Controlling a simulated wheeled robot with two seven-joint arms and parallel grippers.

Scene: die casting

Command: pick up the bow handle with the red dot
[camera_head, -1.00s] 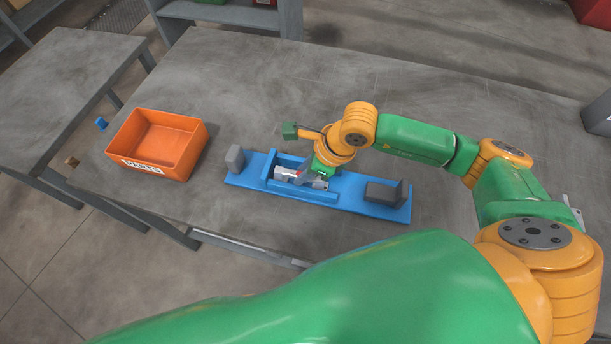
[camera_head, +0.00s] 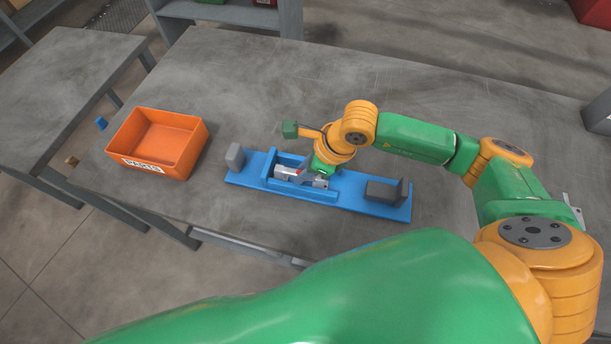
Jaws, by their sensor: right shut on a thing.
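The bow handle (camera_head: 285,172) is a light grey metal part with a small red mark. It lies in the raised middle part of the blue fixture (camera_head: 345,202) on the grey table. My right gripper (camera_head: 307,176) reaches down over the fixture from the right and is shut on the bow handle. The fingers and wrist hide part of the handle. The handle still sits low between the fixture's blue walls. My left gripper is not in view.
An orange bin (camera_head: 140,158) labelled PARTS stands left of the fixture on the table (camera_head: 420,80). Grey blocks stand at the fixture's left end (camera_head: 235,156) and right end (camera_head: 382,193). The table behind the fixture is clear.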

